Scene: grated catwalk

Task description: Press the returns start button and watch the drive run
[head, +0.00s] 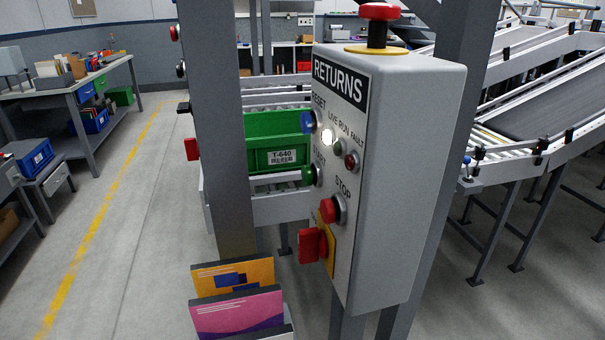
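The grey RETURNS control box (410,170) stands at the centre right, its front face turned to the left. The green START button (310,175) is on the left edge of that face. Above it are a blue RESET button (308,122) and three small lamps: a lit white LIVE lamp (327,138), a dark green RUN lamp (338,147) and a dark red FAULT lamp (351,161). A red STOP button (328,210) is lower. Neither of my grippers is in view.
A red mushroom button (379,12) tops the box, and a red rotary handle (310,245) sticks out low on its face. Grey posts (218,130) flank it. Booklets (238,310) stand in front. A green tote (277,145) sits on rollers behind. Floor at left is clear.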

